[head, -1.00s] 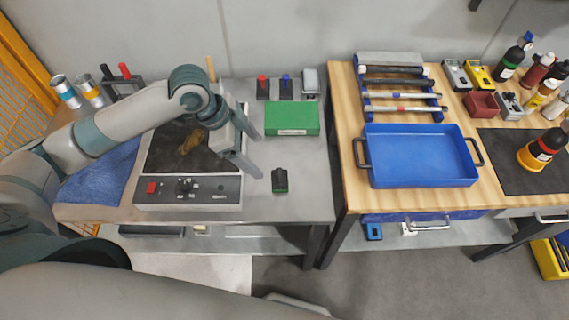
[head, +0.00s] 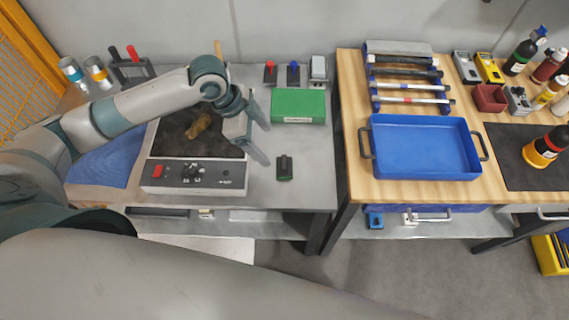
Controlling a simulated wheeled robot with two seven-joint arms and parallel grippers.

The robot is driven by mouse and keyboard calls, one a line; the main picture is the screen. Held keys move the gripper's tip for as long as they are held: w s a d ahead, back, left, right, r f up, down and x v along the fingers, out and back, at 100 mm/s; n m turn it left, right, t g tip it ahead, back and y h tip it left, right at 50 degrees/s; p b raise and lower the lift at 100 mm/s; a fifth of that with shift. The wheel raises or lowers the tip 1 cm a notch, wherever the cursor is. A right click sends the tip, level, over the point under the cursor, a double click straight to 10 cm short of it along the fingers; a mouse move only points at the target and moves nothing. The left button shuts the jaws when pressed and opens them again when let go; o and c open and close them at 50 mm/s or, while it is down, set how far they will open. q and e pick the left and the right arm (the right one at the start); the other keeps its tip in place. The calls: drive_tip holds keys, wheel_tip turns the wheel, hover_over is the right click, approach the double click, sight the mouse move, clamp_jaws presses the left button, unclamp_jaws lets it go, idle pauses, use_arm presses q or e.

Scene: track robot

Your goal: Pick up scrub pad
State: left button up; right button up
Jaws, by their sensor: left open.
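The scrub pad (head: 284,168) is a small dark block with a black top and a green edge. It lies flat on the grey metal bench (head: 311,180), in front of the green box. My left gripper (head: 264,143) is open and empty. Its two fingers point right, above the bench just left of the pad; the nearer fingertip shows close to the pad's left side. I cannot tell how high the fingers are above the bench. My right gripper is not in view.
A green box (head: 298,106) lies behind the pad. A hotplate with a dark top and control panel (head: 193,177) is left, with a blue cloth (head: 104,162) beside it. A wooden bench with a blue tray (head: 425,148) stands right. The bench right of the pad is clear.

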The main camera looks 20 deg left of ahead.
sight(282, 163)
use_arm(q)
drive_tip(key=p+x, duration=0.1)
drive_tip(key=x, duration=0.5)
drive_tip(key=shift+d+f+p, duration=0.2)
drive_tip(key=shift+f+p, duration=0.1)
drive_tip(key=shift+p, duration=0.05)
drive_tip(key=shift+w+d+f, duration=0.1)
drive_tip(key=shift+f, duration=0.3)
drive_tip(key=shift+d+f+p, duration=0.3)
drive_tip(key=shift+f+p, duration=0.15)
drive_tip(key=shift+p, duration=0.1)
drive_tip(key=p+x, duration=0.1)
drive_tip(key=x, duration=0.2)
drive_tip(key=shift+d+f, duration=0.1)
drive_tip(key=shift+f, duration=0.45)
